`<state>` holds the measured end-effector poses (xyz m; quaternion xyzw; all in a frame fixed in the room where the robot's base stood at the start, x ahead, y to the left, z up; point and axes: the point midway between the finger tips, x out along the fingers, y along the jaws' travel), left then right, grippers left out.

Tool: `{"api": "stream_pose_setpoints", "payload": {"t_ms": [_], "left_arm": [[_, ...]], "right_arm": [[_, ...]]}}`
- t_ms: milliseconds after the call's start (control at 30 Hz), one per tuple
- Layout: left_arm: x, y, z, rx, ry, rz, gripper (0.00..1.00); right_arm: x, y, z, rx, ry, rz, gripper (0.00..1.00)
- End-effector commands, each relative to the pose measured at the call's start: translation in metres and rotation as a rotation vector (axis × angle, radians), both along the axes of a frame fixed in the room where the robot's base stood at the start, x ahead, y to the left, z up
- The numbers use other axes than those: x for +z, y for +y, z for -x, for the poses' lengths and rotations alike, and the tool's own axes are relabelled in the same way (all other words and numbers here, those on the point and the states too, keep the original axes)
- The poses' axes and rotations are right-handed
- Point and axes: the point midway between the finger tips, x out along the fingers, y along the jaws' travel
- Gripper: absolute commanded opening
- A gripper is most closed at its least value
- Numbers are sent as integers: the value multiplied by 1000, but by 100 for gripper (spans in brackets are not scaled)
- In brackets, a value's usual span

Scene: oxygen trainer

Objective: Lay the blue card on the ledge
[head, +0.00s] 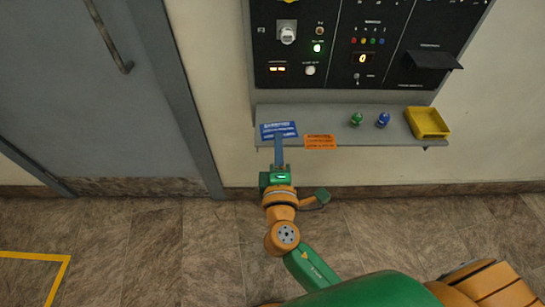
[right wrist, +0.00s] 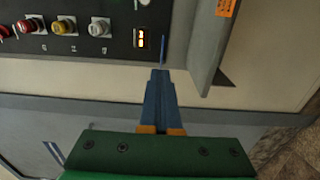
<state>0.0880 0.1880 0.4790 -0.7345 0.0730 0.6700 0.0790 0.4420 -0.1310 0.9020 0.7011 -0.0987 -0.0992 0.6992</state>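The blue card (head: 279,130) has white print and appears over the left end of the grey ledge (head: 345,118) in the head view. My right gripper (head: 279,144) reaches up from below, its blue fingers shut on the card's near edge. In the right wrist view the card (right wrist: 162,53) shows edge-on as a thin blue line at the fingertips (right wrist: 161,73). There it lies roughly parallel to the ledge (right wrist: 205,40), with a visible gap, so it appears held a little above it. My left gripper is not in view.
An orange card (head: 320,142) lies at the ledge's front edge, just right of the blue card. A black control panel (head: 340,45) rises behind.

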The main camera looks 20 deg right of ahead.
Motion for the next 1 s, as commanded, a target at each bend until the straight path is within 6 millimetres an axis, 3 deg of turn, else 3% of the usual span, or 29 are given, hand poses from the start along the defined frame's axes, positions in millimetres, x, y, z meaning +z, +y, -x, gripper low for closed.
{"api": "stream_pose_setpoints", "payload": {"t_ms": [33,267,467,833,933,1000], "left_arm": [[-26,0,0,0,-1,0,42],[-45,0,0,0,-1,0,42],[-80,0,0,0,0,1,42],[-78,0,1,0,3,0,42],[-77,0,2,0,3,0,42],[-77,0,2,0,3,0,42]], "right_arm": [[-27,-2,-9,0,-1,1,0],[-48,-6,-31,1,1,1,0],[-87,-7,-37,1,4,2,0],[-85,-7,-36,1,3,1,1],[-83,-7,-36,1,3,1,28],[-83,-7,-36,1,3,1,29]]}}
